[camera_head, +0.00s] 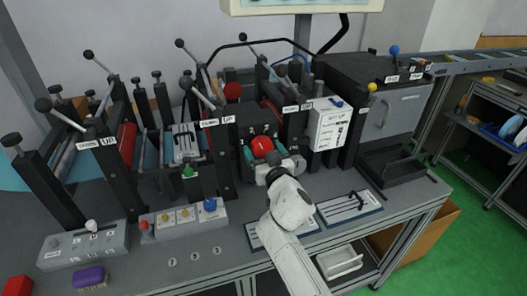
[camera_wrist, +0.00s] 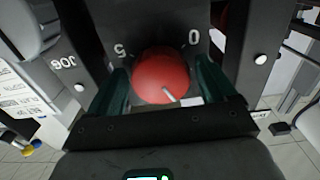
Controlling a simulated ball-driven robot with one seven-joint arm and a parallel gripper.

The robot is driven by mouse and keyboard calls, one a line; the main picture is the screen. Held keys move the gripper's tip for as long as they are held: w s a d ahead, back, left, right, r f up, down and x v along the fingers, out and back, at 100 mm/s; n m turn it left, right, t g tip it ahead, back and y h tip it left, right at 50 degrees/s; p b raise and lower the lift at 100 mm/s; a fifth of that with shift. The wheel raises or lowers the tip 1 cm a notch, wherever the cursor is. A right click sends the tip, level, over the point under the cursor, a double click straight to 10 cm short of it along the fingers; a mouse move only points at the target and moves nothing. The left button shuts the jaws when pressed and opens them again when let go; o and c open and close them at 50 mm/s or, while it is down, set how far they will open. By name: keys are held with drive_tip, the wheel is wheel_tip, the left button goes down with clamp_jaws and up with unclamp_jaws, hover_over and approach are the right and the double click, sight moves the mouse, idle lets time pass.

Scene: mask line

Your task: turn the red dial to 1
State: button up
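My gripper (camera_head: 270,162) is at the dial. In the wrist view its dark green fingers (camera_wrist: 163,80) stand on the left and right of the dial, with narrow gaps, apparently not pressed on it.
Levers and dark frames crowd the left. A white labelled box (camera_head: 330,123) stands to the right.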

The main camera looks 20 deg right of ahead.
drive_tip(key=c, duration=0.9)
drive_tip(key=shift+n, duration=0.3)
drive_tip(key=n, duration=0.9)
idle(0.4)
drive_tip(key=o, duration=1.1)
drive_tip(key=shift+d, duration=0.1)
